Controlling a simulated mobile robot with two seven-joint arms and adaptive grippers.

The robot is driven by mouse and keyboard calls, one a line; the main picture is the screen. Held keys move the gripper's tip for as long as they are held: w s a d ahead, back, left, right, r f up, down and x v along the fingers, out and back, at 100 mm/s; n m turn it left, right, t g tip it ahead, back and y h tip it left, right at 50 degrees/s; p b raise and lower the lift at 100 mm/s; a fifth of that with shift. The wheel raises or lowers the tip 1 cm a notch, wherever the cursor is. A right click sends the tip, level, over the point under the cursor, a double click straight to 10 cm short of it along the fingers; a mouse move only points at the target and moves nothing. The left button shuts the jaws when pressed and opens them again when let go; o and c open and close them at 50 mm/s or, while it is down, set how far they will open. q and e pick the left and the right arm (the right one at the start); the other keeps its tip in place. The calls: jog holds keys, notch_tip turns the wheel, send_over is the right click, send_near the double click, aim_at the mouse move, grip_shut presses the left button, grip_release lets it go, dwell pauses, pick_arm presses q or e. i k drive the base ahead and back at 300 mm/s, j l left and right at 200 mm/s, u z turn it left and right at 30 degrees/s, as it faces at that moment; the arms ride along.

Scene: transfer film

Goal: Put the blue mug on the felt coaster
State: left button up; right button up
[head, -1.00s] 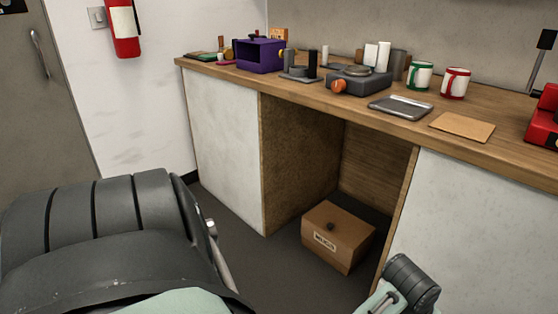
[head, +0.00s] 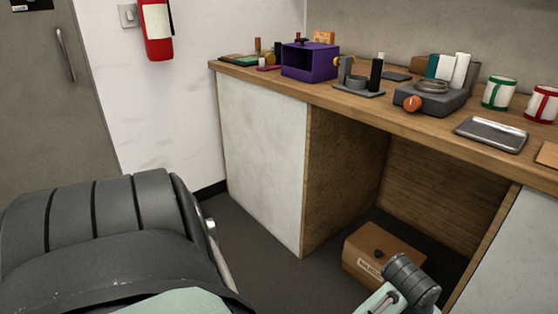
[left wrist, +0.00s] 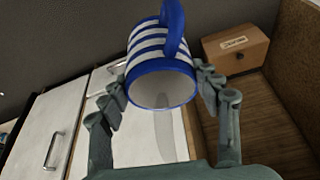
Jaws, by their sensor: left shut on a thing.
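The blue mug (left wrist: 148,48), with blue and white stripes, shows in the left wrist view. My left gripper (left wrist: 163,86) is shut on it, one finger on each side. Its blue-rimmed mouth faces the camera and its handle is at the top. A flat tan square (head: 548,153) lies on the counter at the right edge of the head view, partly cut off. I cannot tell whether it is the felt coaster. My right gripper is not in view.
The wooden counter (head: 400,108) holds a grey tray (head: 491,135), a green-striped mug (head: 498,93), a red-striped mug (head: 541,104), a dark device (head: 430,98) and a purple box (head: 310,62). A brown box (head: 380,255) stands on the floor in the open bay below.

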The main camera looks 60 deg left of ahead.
aim_at(242, 60)
jog(key=j+u, duration=0.15)
jog(key=j, duration=1.1)
jog(key=j+u, duration=0.15)
jog(key=j, duration=1.15)
jog(key=j+u, duration=0.2)
jog(key=j, duration=1.1)
jog(key=i, duration=0.05)
